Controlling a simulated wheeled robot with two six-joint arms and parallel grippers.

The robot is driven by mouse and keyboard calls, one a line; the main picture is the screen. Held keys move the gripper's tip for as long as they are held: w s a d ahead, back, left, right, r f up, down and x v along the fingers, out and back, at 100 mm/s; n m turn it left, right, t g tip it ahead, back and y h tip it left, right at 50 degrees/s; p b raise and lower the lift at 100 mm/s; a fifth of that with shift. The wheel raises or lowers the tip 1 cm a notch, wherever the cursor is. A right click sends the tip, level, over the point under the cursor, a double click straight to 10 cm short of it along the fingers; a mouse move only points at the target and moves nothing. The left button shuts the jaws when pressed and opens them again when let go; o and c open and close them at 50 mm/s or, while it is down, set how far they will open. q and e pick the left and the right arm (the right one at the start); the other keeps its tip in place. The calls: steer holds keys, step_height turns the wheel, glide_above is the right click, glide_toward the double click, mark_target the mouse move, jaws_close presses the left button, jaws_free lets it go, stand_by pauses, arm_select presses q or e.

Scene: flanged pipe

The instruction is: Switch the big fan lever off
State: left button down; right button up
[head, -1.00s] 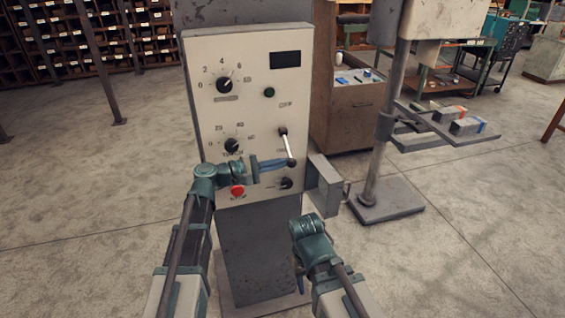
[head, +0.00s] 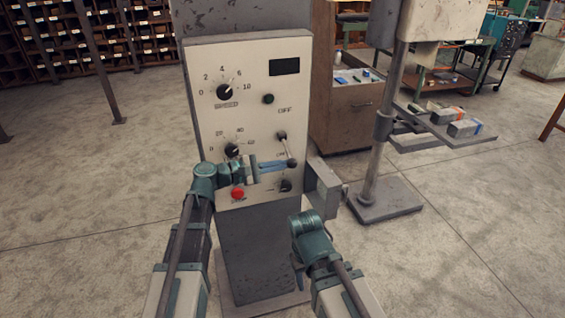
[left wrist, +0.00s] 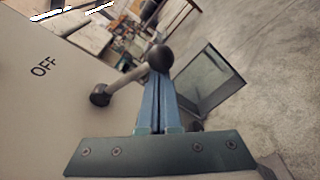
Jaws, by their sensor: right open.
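The big lever (head: 286,149) sits on the pale control panel, a light rod with a dark ball knob. It hangs down, leaning slightly right, below the printed OFF label. In the left wrist view the lever (left wrist: 126,82) runs from its round pivot to the knob. My left gripper (head: 286,163) has its blue fingers together, their tips at the knob. In the left wrist view the knob hides the fingertips, so I cannot tell whether they touch it. My right gripper (head: 299,280) hangs low in front of the pedestal, mostly hidden by its wrist; it is open.
The panel (head: 206,125) also carries a speed dial (head: 224,92), a second dial (head: 232,150), a small dark knob (head: 285,186) and a red button (head: 237,194). A grey box (head: 323,188) juts out at the lower right. A post stand (head: 385,203) stands further right.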

arm_select(q)
step_height(320, 180, up, 7)
steer(key=n+g+p, duration=0.1)
steer(key=n+p, duration=0.5)
steer(key=p, duration=0.1)
steer(key=shift+s+n, duration=0.35)
steer(key=shift+n, duration=0.05)
steer(key=shift+d, duration=0.1)
steer(key=f+b, duration=0.4)
steer(key=shift+w+f, duration=0.2)
steer(key=p+v, duration=0.1)
steer(key=v, duration=0.8)
steer(key=shift+a+r+p, duration=0.25)
steer(key=shift+r+p, duration=0.05)
steer(key=shift+r, duration=0.05)
